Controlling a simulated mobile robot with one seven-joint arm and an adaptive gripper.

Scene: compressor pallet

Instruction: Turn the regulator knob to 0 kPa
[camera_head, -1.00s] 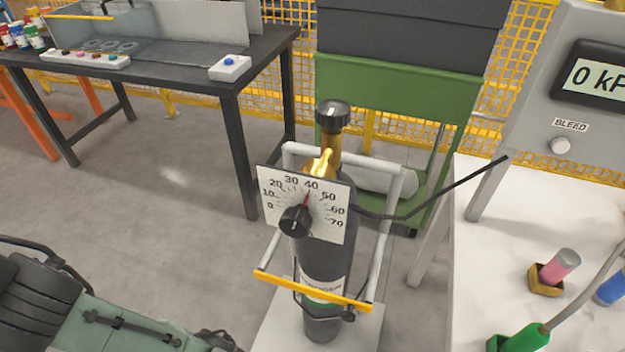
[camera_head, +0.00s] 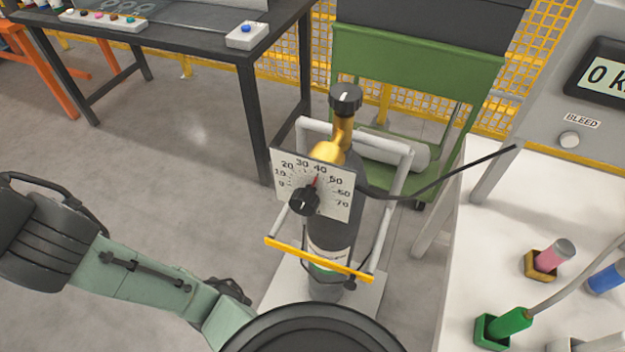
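A red pointer on the dial stands near 40. The plate is fixed in front of a dark gas cylinder (camera_head: 330,236) with a brass valve (camera_head: 338,142) and a black top handwheel (camera_head: 345,98). The cylinder stands upright in a white trolley with a yellow bar (camera_head: 318,262). My arm shows at the lower left and bottom. My gripper's fingers are not visible, and nothing of mine touches the knob.
A black hose (camera_head: 450,178) runs from the cylinder to the right. A white table (camera_head: 470,265) holds colored items. A dark workbench (camera_head: 215,45) stands at the back left.

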